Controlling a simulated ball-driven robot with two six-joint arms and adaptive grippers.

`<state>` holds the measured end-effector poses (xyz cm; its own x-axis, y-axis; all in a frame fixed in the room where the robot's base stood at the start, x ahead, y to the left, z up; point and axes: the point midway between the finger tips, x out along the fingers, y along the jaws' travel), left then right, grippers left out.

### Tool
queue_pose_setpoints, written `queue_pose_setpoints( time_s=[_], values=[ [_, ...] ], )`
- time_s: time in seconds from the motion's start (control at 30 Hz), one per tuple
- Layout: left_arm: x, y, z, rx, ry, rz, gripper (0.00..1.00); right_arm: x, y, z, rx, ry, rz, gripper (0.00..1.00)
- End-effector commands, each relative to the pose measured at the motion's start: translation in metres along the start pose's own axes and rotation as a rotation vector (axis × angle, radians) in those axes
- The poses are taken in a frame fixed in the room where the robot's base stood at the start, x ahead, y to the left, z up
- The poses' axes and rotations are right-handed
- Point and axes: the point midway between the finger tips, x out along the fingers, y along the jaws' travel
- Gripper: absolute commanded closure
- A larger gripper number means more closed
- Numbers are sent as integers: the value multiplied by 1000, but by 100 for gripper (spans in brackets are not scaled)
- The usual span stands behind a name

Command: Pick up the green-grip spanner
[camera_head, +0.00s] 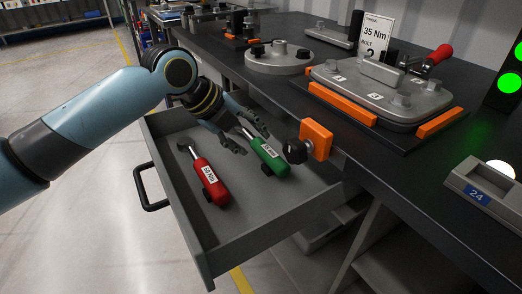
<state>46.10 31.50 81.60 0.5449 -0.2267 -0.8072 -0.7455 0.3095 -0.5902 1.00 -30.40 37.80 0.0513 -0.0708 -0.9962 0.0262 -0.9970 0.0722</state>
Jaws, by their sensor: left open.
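The green-grip spanner (269,156) lies in the open grey drawer (240,247), toward the bench side. Its green handle bears a white label, and its upper end is partly hidden by my gripper. My left gripper (254,141) reaches down over the drawer, open, with its fingers around or just above the upper end of the green spanner. I cannot tell whether they touch it. A red-grip spanner (210,181) with a white label lies to the left in the same drawer. My right gripper is not in view.
An orange block with a black knob (316,139) juts from the bench edge beside the drawer. The dark bench (375,165) holds a grey plate fixture (372,92), a round flange (279,58) and a torque sign (377,36). The drawer's front is free.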

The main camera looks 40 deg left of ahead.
Motion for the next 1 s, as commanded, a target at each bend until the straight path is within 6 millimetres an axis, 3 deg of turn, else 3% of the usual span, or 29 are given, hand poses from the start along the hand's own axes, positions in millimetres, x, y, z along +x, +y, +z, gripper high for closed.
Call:
queue_pose_setpoints(
  time_s=[0.17, 0.43, 0.73, 1.0],
  values=[
    [15, 0, 0, -1, 0, 1, 57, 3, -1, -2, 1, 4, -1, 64],
    [56, 0, 3, -1, 2, 0, 57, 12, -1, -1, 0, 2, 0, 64],
    [61, -1, 3, 1, 0, 1, 57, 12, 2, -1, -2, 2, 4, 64],
    [60, 0, 3, 1, 0, 2, 91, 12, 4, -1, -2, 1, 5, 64]
  ],
)
